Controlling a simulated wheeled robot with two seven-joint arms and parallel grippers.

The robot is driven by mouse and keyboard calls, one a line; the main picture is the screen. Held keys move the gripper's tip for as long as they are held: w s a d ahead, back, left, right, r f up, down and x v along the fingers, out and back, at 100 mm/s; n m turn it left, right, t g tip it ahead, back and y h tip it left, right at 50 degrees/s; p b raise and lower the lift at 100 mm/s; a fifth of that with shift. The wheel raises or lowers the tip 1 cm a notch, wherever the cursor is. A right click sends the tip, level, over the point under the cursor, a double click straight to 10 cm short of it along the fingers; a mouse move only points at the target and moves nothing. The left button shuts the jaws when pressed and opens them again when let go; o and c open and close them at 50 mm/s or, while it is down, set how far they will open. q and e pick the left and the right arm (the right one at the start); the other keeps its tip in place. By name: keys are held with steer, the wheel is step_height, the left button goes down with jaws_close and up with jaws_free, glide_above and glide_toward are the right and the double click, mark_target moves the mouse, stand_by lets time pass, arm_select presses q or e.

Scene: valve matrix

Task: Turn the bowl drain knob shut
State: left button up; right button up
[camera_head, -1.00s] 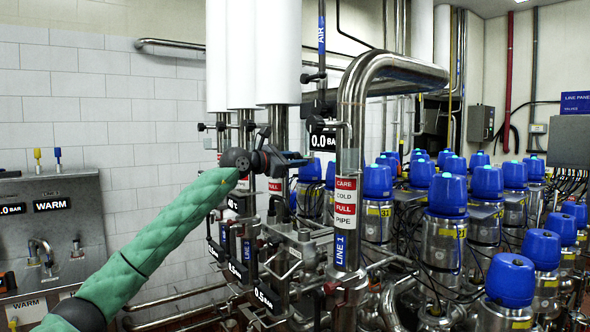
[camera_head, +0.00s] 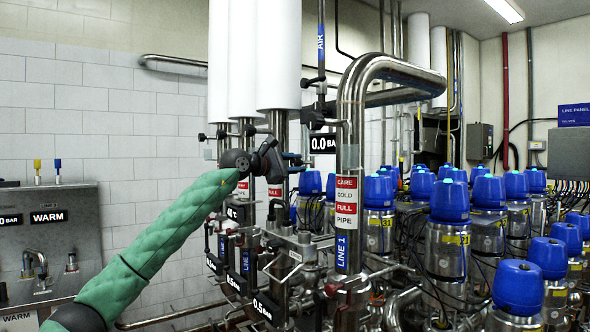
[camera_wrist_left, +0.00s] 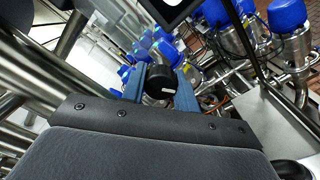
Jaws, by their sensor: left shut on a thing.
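My left gripper (camera_head: 293,160) reaches in on the green arm from the left, among the pipes just left of the LINE 1 pipe. In the left wrist view its two blue fingers (camera_wrist_left: 161,88) are shut on a black round knob (camera_wrist_left: 160,76), one finger on each side. No name can be read on this knob, so I cannot tell from a label that it is the bowl drain knob. In the head view the gripped knob is hidden or too small to make out. My right gripper is not in view.
The steel LINE 1 pipe (camera_head: 348,205) stands close to the right of my left gripper. Several blue-capped valves (camera_head: 449,200) fill the right side. White cylinders (camera_head: 278,55) hang above. A grey panel marked WARM (camera_head: 50,238) is at the left, before a tiled wall.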

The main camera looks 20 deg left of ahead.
arm_select(q)
steer(key=shift+f, duration=0.1)
steer(key=m+b, duration=0.3)
steer(key=m, duration=0.1)
steer(key=shift+m+b, duration=0.5)
steer(key=shift+m, duration=0.9)
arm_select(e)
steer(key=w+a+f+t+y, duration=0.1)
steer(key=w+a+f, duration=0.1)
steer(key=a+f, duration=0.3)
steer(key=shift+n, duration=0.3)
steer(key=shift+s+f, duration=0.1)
arm_select(q)
steer(key=o, duration=1)
steer(key=shift+w, duration=0.1)
